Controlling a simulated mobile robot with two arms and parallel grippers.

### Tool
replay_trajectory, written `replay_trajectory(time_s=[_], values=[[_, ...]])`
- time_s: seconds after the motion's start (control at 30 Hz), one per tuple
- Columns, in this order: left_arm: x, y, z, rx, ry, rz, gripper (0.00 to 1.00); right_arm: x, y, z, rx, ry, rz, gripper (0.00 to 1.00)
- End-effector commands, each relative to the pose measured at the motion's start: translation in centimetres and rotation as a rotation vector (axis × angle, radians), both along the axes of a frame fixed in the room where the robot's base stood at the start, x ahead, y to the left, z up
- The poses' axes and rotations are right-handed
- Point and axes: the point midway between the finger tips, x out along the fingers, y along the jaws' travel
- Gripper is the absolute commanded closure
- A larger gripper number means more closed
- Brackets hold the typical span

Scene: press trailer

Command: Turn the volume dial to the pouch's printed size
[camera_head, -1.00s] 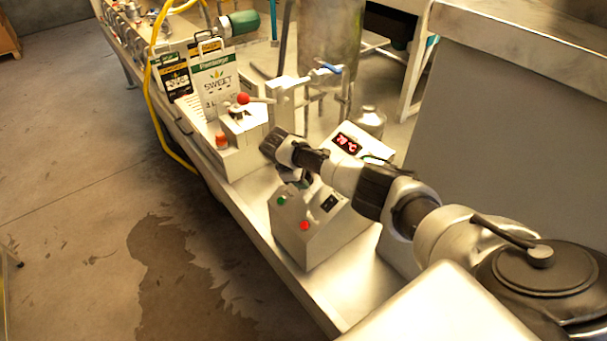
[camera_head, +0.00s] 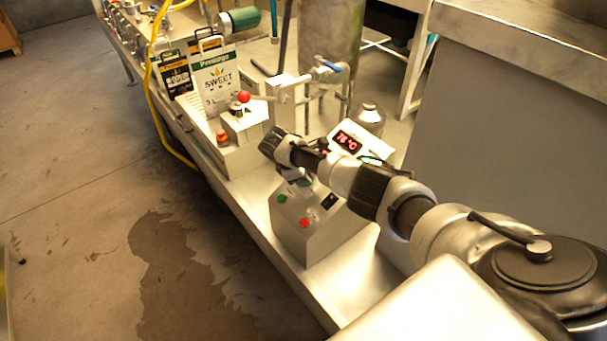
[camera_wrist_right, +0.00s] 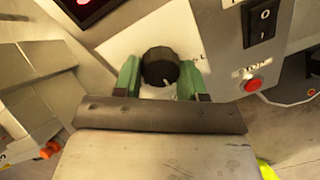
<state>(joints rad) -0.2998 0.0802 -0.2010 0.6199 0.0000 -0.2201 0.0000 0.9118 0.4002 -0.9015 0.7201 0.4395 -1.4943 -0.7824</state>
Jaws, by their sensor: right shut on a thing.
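The black volume dial (camera_wrist_right: 160,67) sits on the pale sloped panel of the control box in the right wrist view. The two green fingers of my right gripper (camera_wrist_right: 160,80) are on either side of it, shut on it. A pale mark shows on the dial's lower right edge. An "L" is printed to its right; the rest of the scale is hidden or too small to read. In the head view my arm hides the dial. My left gripper is out of view.
The control box (camera_head: 302,238) has a green button (camera_head: 281,198) and a red stop button (camera_wrist_right: 253,84). A black rocker switch (camera_wrist_right: 263,22) is close right of my fingers. A red display (camera_head: 347,141) and a red-knobbed lever (camera_head: 244,96) stand behind.

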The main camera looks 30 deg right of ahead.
Motion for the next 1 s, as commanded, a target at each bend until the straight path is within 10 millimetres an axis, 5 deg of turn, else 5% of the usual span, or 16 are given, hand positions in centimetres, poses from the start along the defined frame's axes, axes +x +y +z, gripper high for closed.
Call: replay_trajectory(time_s=[0.07, 0.1, 0.27, 0.67, 1.0], values=[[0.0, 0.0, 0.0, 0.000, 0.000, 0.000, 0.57, 0.0, 0.1, 0.0, 0.001, -0.002, 0.001, 0.83], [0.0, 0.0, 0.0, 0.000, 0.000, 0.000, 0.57, 0.0, 0.1, 0.0, 0.001, -0.002, 0.001, 0.56], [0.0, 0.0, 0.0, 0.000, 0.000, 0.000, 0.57, 0.0, 0.0, 0.0, 0.002, -0.001, 0.000, 0.33], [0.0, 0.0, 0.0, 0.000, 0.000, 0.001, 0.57, 0.1, 0.5, 1.0, 0.002, -0.003, 0.001, 0.33], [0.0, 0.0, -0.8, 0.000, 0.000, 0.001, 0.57, 0.4, 3.6, 6.6, 0.003, -0.005, 0.001, 0.33]])
